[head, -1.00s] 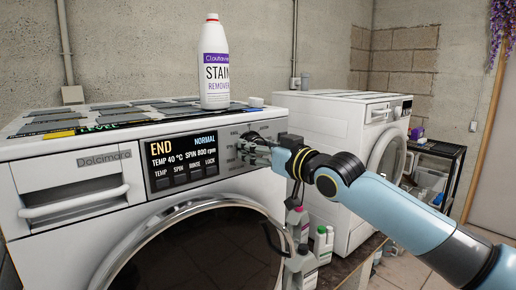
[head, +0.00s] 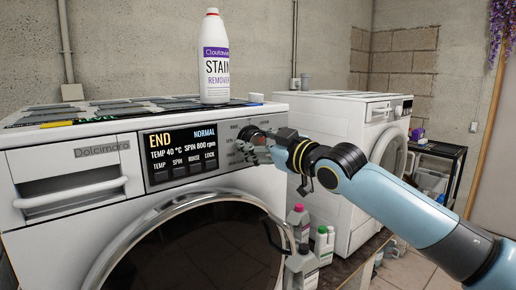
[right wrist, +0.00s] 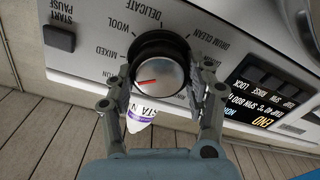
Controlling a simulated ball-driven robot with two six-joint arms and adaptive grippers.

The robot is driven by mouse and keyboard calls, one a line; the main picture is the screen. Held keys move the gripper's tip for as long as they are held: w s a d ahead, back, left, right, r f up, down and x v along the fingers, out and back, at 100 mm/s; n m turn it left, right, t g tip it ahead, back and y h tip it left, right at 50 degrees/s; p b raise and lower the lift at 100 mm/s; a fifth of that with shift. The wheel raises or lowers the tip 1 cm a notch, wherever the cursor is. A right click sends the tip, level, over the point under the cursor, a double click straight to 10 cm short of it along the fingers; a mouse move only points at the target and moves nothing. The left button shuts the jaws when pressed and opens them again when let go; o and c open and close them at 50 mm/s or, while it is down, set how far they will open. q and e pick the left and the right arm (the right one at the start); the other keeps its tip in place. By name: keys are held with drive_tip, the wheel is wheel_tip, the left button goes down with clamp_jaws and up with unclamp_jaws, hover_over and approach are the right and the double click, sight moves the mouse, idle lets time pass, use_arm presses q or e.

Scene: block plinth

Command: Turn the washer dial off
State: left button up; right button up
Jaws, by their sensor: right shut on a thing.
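The white washer (head: 50,245) stands at the left in the head view, its panel display (head: 184,149) reading END. In the right wrist view its round silver dial (right wrist: 160,76) with a black rim shows clearly. Its red mark points left, near the MIXED label and a partly hidden label below it. My right gripper (head: 256,147) is at the dial, which it partly covers in the head view. In the right wrist view my right gripper (right wrist: 165,82) has one finger on each side of the dial and is shut on it. My left gripper is not in view.
A stain remover bottle (head: 215,65) stands on top of the washer. A second white machine (head: 335,125) stands to the right. Several bottles (head: 321,240) stand low between the machines, under my right arm. A dark shelf rack (head: 455,165) is further right.

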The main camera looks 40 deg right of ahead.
drive_tip(key=n+b, duration=0.2)
drive_tip(key=n, duration=0.3)
drive_tip(key=shift+a+f+n, duration=0.1)
drive_tip(key=shift+f+n, duration=0.05)
drive_tip(key=shift+n, duration=0.15)
drive_tip(key=n+b, duration=0.2)
drive_tip(key=n, duration=0.3)
drive_tip(key=shift+n, duration=0.3)
drive_tip(key=o, duration=1.2)
drive_tip(key=shift+s, duration=0.1)
drive_tip(key=shift+s+d, duration=0.15)
drive_tip(key=shift+s, duration=1.7)
drive_tip(key=shift+s+d, duration=0.1)
drive_tip(key=shift+s, duration=1.7)
